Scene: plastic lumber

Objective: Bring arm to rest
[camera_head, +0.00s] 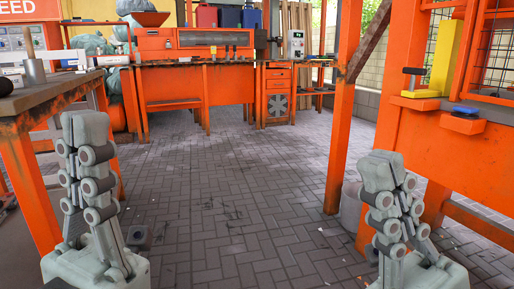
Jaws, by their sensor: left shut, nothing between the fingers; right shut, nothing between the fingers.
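My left gripper (86,128) is at the lower left, in front of the orange-legged table. It points up, and its grey fingers are closed together with nothing between them. My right gripper (381,170) is at the lower right, in front of the orange frame. It also points up, with its fingers closed and empty. The bases of both grippers are cut off by the bottom edge of the picture, and most of each arm is out of view.
A wooden-topped table (50,95) stands close on the left. An orange machine frame (455,160) with a yellow block (446,58) stands on the right. An orange workbench (180,82) is at the back. The brick-paved floor (235,190) between them is clear.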

